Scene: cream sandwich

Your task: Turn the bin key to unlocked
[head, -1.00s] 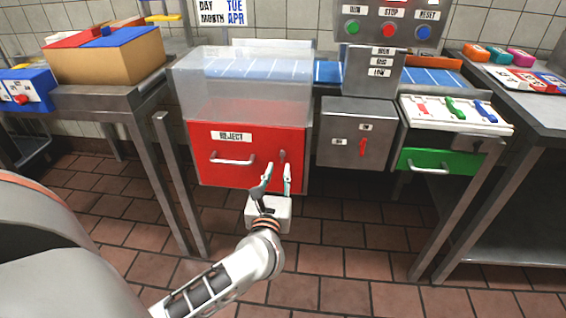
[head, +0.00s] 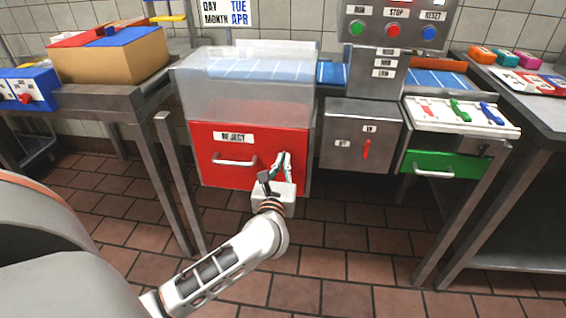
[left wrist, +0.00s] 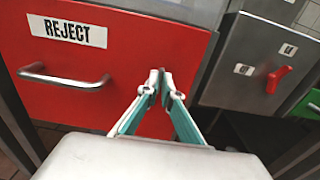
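The red reject bin (head: 225,175) has a white REJECT label and a metal handle (head: 235,161); it also shows in the left wrist view (left wrist: 90,105). My left gripper (head: 282,156) is at the right part of the bin's front, where the small grey key sits. In the left wrist view its fingertips (left wrist: 161,77) are drawn together with only a narrow gap, at the key's place. The key is hidden by the fingertips, so its angle cannot be read. My right gripper is not in view.
A grey box (head: 345,122) with a red switch (head: 366,150) stands right of the bin. A green drawer (head: 440,164) is farther right. A clear hopper (head: 245,95) sits above the bin. A table leg (head: 180,185) stands to the left. The floor in front is clear.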

